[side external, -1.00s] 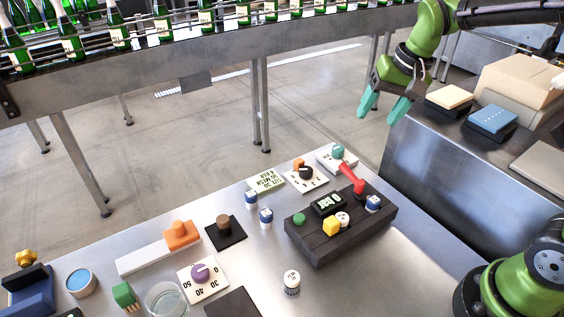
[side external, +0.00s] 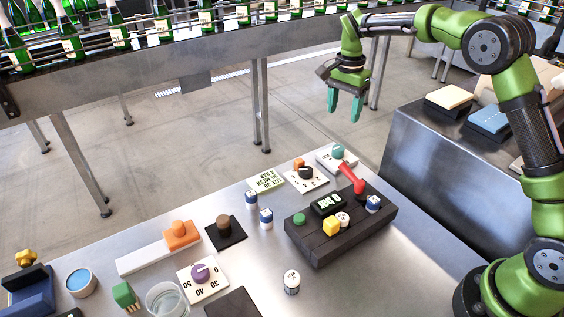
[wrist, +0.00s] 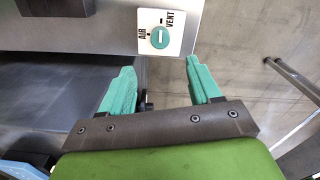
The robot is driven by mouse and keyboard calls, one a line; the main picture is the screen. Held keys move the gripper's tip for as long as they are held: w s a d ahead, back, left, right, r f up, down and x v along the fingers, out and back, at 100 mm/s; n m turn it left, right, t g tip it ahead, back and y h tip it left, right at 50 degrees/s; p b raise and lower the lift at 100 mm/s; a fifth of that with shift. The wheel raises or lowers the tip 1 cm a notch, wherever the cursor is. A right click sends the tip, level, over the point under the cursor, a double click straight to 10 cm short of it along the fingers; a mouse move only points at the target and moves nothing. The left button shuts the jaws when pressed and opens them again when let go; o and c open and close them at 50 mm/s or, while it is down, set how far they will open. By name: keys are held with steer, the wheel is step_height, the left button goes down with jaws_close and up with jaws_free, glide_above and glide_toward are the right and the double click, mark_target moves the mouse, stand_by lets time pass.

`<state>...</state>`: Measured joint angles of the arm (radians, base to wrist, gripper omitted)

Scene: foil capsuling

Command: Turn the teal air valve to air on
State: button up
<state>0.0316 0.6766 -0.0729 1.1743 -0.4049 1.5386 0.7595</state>
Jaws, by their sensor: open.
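The teal air valve (side external: 338,152) is a small round knob on a white plate (side external: 324,158) at the far corner of the steel table. In the wrist view the valve (wrist: 159,38) shows from above, with a pale bar across its face. The plate there reads AIR on the left and VENT on the upper right. In the wrist view the valve lies ahead of the gap between my fingers (wrist: 160,85).
A black block (side external: 340,232) with a red lever (side external: 352,178), buttons and a display stands near the valve. An orange-and-black control (side external: 304,172) sits beside the valve plate. A conveyor with bottles (side external: 160,60) runs behind. The air around my gripper is clear.

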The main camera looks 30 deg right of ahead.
mark_target(338, 148)
step_height(338, 148, down, 12)
steer(key=shift+f, duration=0.15)
stand_by(0.3)
steer(key=c, duration=1.1)
steer(key=shift+o, duration=0.2)
